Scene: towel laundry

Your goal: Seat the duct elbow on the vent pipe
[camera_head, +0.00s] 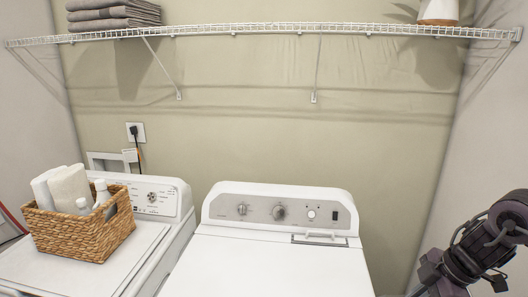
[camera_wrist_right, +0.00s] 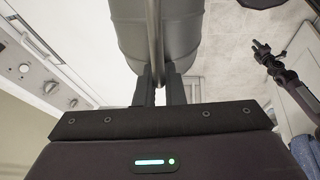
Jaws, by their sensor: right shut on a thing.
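In the right wrist view, my right gripper (camera_wrist_right: 160,88) is shut on a grey metal duct piece, which I take to be the duct elbow (camera_wrist_right: 185,35). Its fingers pinch a raised seam or rim at the piece's near side. The far end of the elbow runs out of the top of that view. The head view shows part of my right arm at the lower right, but not the elbow. A dark gripper, likely my left (camera_wrist_right: 262,48), shows at the right of the wrist view, with its jaw gap too small to judge. I see no vent pipe in either view.
A white dryer (camera_head: 275,265) stands in the middle, beside a white washer (camera_head: 170,205) bearing a wicker basket (camera_head: 85,235) of towels and bottles. A wire shelf (camera_head: 270,30) crosses the wall, with folded grey towels (camera_head: 113,14). The dryer top is clear.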

